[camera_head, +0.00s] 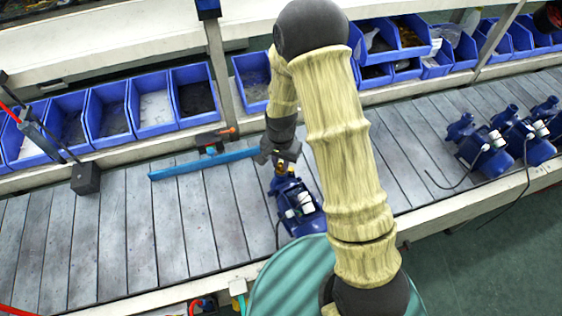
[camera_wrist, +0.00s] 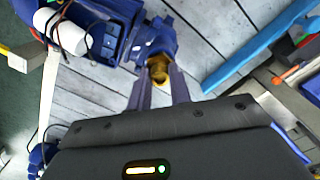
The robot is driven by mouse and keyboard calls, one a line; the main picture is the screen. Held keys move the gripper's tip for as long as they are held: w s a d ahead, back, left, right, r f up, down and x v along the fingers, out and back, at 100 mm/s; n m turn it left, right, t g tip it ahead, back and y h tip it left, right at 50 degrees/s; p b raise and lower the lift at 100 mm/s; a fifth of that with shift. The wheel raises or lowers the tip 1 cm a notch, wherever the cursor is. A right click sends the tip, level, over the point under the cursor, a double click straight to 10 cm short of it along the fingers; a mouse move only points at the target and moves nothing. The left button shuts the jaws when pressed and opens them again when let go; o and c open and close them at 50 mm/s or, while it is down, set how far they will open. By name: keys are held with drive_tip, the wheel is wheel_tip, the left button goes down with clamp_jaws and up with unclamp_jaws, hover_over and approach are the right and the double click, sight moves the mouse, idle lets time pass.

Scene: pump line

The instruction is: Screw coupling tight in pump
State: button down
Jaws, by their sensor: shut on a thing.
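The blue pump (camera_head: 300,204) stands on the grey slatted line, partly hidden by my arm. In the wrist view the pump (camera_wrist: 112,28) lies at the upper left, with a white cylinder on its side. The brass coupling (camera_wrist: 158,70) is at the mouth of the pump's blue port. My gripper (camera_wrist: 159,92) is shut on the coupling, one finger on each side of it. In the head view my gripper (camera_head: 282,163) is at the pump's upper end, and the coupling there is small. How deep the coupling sits in the port cannot be told.
A long blue bar (camera_head: 200,165) lies left of the pump, close to my gripper. Several other blue pumps (camera_head: 490,145) with black cables stand at the right. Blue bins (camera_head: 155,103) line the back. The slats at the left are mostly clear.

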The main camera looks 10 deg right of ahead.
drive_tip(key=shift+m, duration=0.6)
drive_tip(key=m, duration=0.3)
drive_tip(key=shift+m+p, duration=0.3)
drive_tip(key=shift+p, duration=0.05)
drive_tip(key=shift+m+p, duration=0.4)
drive_tip(key=shift+m, duration=0.5)
drive_tip(key=shift+f+m, duration=0.1)
drive_tip(key=shift+m, duration=0.7)
